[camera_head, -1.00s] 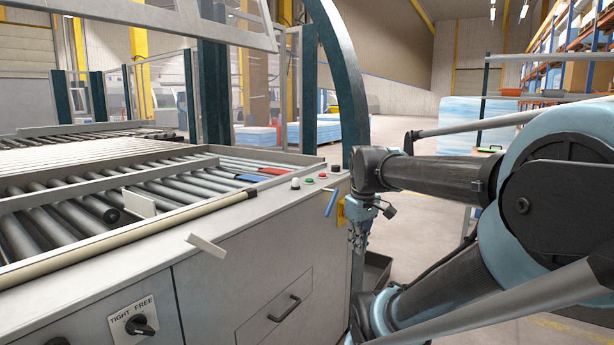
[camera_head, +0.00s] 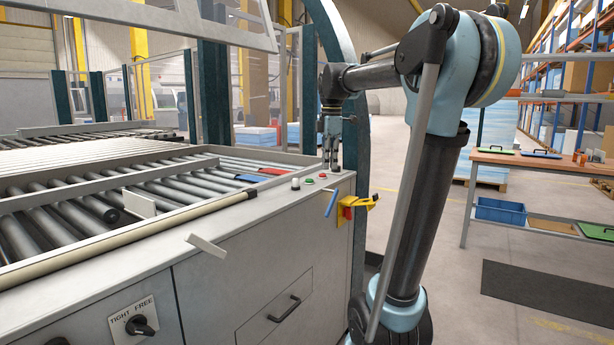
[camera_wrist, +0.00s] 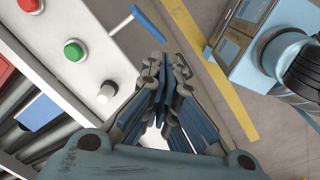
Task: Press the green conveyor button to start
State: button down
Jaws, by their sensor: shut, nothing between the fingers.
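The green button (camera_head: 309,181) sits on the pale top ledge of the machine, between a white button (camera_head: 295,184) and a red button (camera_head: 322,176). In the wrist view the green button (camera_wrist: 75,50) is a round dome in a metal ring, unobstructed. My gripper (camera_head: 330,166) points down by the ledge's far right corner, past the red button in the head view. In the wrist view my gripper (camera_wrist: 165,66) is shut and empty, right of the green button and apart from it. Its exact height over the ledge is hard to tell.
A blue lever (camera_head: 330,202) sticks out at the ledge's front edge, and also shows in the wrist view (camera_wrist: 147,22). A yellow bracket (camera_head: 356,205) with a red part is on the machine's corner. Rollers (camera_head: 150,190) lie left. Open floor lies right, before a workbench (camera_head: 545,165).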

aim_at(308, 180)
jog(key=w+a+r+n, duration=0.3)
jog(key=w+n, duration=0.1)
jog(key=w, duration=0.2)
jog(key=w+a+r+n, duration=0.3)
jog(key=w+r+n, duration=0.1)
jog(key=w, duration=0.3)
jog(key=shift+w+a+n+g, duration=0.15)
jog(key=shift+a+n+g, duration=0.2)
jog(key=shift+n, duration=0.35)
notch_tip(308, 180, down, 14)
